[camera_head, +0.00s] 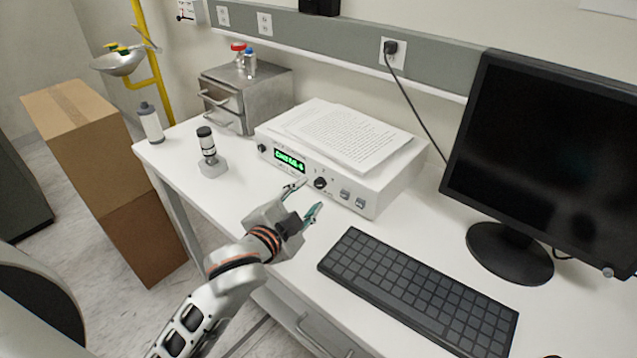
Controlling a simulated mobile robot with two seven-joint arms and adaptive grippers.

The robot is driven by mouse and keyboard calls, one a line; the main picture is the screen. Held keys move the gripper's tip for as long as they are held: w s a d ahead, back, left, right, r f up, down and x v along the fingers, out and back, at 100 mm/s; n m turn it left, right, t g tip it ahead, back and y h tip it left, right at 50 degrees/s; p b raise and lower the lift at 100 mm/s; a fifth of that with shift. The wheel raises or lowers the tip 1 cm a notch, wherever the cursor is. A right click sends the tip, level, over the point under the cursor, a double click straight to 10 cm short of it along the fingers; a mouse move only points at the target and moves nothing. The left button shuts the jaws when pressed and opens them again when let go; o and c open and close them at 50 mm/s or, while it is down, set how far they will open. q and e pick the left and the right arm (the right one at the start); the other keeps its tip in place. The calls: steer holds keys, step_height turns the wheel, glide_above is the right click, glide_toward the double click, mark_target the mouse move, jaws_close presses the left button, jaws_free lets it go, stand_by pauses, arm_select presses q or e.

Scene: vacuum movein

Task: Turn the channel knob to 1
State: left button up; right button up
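The white control box (362,201) sits on the desk with a green lit display (289,160) on its front; the display text is too small to read surely. A black knob (320,183) is on the front, right of the display, with small marks above it. Another black knob (262,148) is at the left end of the front. My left gripper (304,200) is just in front of the box, fingers apart and empty, pointing toward the knob right of the display. It appears not to touch the knob. My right gripper is not in view.
Papers (345,135) lie on the box. A keyboard (415,292) and monitor (560,160) stand to the right. A small black-topped device (209,155), a white bottle (151,122) and a metal drawer cabinet (262,90) are to the left. Cardboard boxes (110,150) stand beside the desk.

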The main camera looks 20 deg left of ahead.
mark_target(318, 185)
arm_select(q)
steer(key=x, duration=0.5)
steer(key=shift+w, duration=0.4)
jaws_close()
